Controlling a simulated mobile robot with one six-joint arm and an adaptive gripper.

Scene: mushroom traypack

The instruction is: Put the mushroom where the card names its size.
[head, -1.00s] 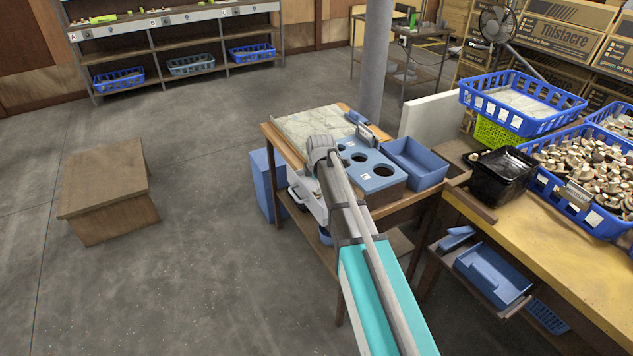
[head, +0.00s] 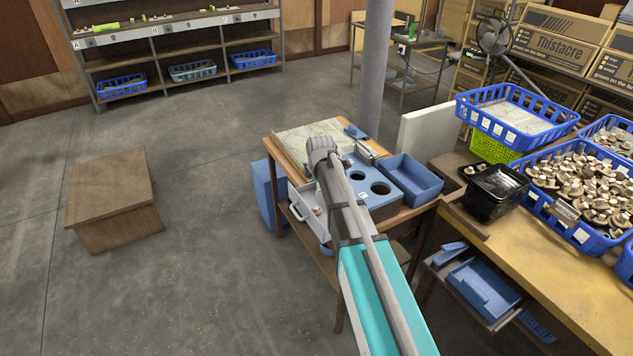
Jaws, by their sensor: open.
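My arm reaches up over the small wooden table (head: 278,152) and ends in a grey joint. My gripper is hidden behind it. A blue block (head: 405,197) with round holes and small white labels stands on the table, partly behind my arm. A small card-like plate (head: 372,148) stands at its back edge, its writing too small to read. A small tan thing (head: 317,210) rests on a pale grey box at the table's front left; I cannot tell if it is a mushroom. Many mushrooms (head: 590,180) lie in a blue crate (head: 545,208) on the right.
An empty-looking blue tray (head: 425,185) sits right of the block. A black tub (head: 492,195) stands on the yellow-topped bench (head: 540,262). A grey post (head: 374,80) rises behind the table. A low wooden platform (head: 110,190) stands left; the floor between is clear.

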